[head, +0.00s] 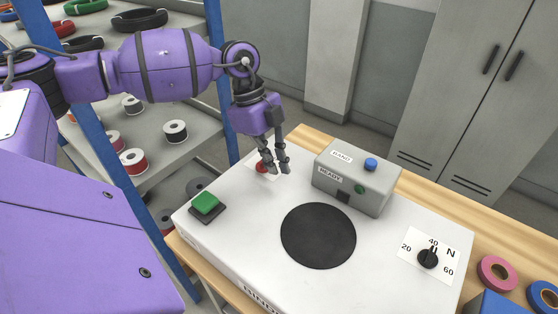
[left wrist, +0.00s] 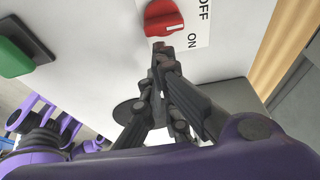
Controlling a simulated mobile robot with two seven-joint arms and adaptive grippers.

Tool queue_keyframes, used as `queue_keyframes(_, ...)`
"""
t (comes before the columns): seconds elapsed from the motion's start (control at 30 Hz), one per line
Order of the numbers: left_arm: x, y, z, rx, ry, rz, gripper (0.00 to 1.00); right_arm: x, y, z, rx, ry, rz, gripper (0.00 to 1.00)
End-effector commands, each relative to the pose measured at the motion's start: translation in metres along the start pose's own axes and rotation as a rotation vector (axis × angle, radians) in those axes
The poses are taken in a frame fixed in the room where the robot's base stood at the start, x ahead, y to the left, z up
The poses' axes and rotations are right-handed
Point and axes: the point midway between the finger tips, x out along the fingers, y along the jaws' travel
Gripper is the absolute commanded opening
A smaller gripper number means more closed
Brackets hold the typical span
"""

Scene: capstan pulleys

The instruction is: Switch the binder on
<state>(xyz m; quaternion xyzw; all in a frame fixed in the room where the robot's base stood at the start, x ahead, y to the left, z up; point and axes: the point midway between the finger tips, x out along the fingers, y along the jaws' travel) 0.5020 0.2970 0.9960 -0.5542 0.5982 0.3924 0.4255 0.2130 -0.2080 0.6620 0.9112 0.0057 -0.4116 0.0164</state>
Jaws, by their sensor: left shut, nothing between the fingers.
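The binder is a white box (head: 235,235) on a wooden bench. Its red rotary switch (head: 262,169) is near the back left and partly hidden by my left gripper (head: 276,171). In the left wrist view the red knob (left wrist: 164,17) sits on a white label (left wrist: 202,28) reading OFF and ON. I cannot tell for certain which word the knob points to. My left gripper (left wrist: 174,48) also shows there, shut and empty, its fingertips right beside the knob's edge on the ON side. Whether they touch is unclear.
A green button (head: 206,203) is at the box's left. A grey unit marked BAND and READY (head: 356,177) stands at the back, close right of my gripper. A black disc (head: 318,236) and a dial (head: 428,258) lie further right. Shelves with spools (head: 175,131) stand behind left.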

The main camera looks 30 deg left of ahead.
Motion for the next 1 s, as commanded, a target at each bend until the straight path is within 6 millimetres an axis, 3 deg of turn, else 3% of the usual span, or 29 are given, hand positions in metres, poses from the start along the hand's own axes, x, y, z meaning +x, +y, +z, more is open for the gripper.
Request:
queue_keyframes(0.67, -0.002, 0.002, 0.008, 0.032, 0.001, 0.014, 0.0, -0.005, 0.001, 0.014, 0.002, -0.025, 0.003, 0.4)
queue_keyframes(1.0, -0.004, 0.003, 0.013, 0.093, 0.001, 0.035, 0.0, -0.003, 0.0, 0.009, 0.001, -0.016, 0.002, 0.4)
